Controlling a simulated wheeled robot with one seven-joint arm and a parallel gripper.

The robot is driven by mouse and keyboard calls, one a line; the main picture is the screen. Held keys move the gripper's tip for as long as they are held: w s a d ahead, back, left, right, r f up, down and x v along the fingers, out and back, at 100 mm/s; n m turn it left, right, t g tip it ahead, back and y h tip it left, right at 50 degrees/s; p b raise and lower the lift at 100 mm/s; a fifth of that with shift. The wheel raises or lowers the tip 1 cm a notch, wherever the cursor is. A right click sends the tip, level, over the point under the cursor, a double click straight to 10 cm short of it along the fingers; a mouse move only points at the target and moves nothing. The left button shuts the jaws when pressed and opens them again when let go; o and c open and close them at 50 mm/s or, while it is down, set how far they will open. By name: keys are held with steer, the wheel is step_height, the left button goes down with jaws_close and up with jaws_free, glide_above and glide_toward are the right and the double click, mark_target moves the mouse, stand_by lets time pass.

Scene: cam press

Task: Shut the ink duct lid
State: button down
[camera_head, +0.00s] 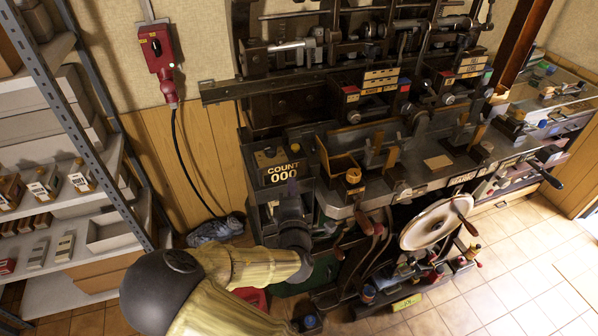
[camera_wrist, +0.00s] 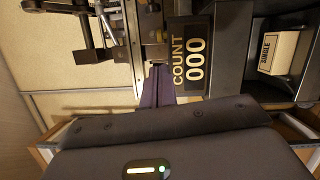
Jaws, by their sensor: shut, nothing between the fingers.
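My gripper (camera_head: 292,187) is shut and empty, low beside the count box at the press's left end. Its dark purple fingers (camera_wrist: 158,84) also show in the wrist view, right next to the count box. No part is clearly marked as the ink duct lid. An open wooden-walled box (camera_head: 343,163) stands on the press to the right of my gripper; I cannot tell whether it belongs to the duct. A dark tray with a labelled card (camera_wrist: 281,48) shows at the right of the wrist view.
The count box (camera_head: 270,160) reads 000 and also fills the wrist view's middle (camera_wrist: 190,60). A handwheel (camera_head: 425,226) and several levers stand at the press front. Shelving (camera_head: 85,80) is at the left. A red switch box (camera_head: 157,52) hangs on the wall. Tiled floor is clear at lower right.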

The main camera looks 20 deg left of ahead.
mark_target(305, 157)
steer(key=p+x, duration=0.3)
steer(key=x, duration=0.6)
steer(key=shift+w+r+p, duration=0.1)
steer(key=shift+p, duration=0.3)
steer(key=w+d+p, duration=0.2)
steer(key=shift+d+r, duration=0.25)
steer(key=shift+d, duration=0.05)
steer(key=shift+w+d+f, duration=0.1)
steer(key=shift+w+d, duration=0.05)
steer(key=shift+d, duration=0.2)
steer(key=shift+w, duration=0.1)
